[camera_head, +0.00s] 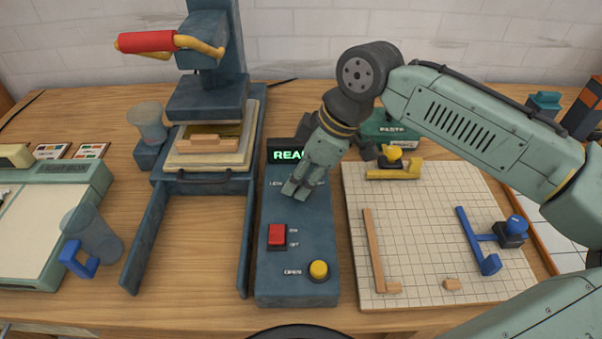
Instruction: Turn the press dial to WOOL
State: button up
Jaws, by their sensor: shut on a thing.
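The blue press control box (295,255) stands in the middle of the table. My gripper (296,190) points down at its upper part, below the lit green display (288,155), and is shut on the press dial. The dial itself is hidden behind the fingers, so its setting cannot be read. Small white lettering beside the fingers is partly covered and too small to read surely. The display shows "REA", with the rest behind my gripper. A red ON/OFF switch (277,236) and a yellow OPEN button (318,270) sit lower on the box.
The press (208,95), with a red-handled lever (147,41), stands left of the box. A gridded board (425,235) with yellow, blue and wooden pieces lies to the right. A clear jug with a blue handle (78,260) and a light box (45,225) are at the left.

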jog(key=m+t, duration=0.1)
jog(key=m, duration=0.3)
jog(key=shift+s+a+m+t+h, duration=0.15)
jog(key=shift+m+t+h, duration=0.15)
jog(key=shift+t, duration=0.1)
jog(key=m+t+h, duration=0.1)
jog(key=m, duration=0.4)
jog(key=shift+s+a, duration=0.1)
jog(key=shift+h, duration=0.3)
jog(key=o, duration=1.1)
jog(key=shift+r, duration=0.1)
jog(key=v, duration=1.2)
jog(key=shift+s, duration=0.2)
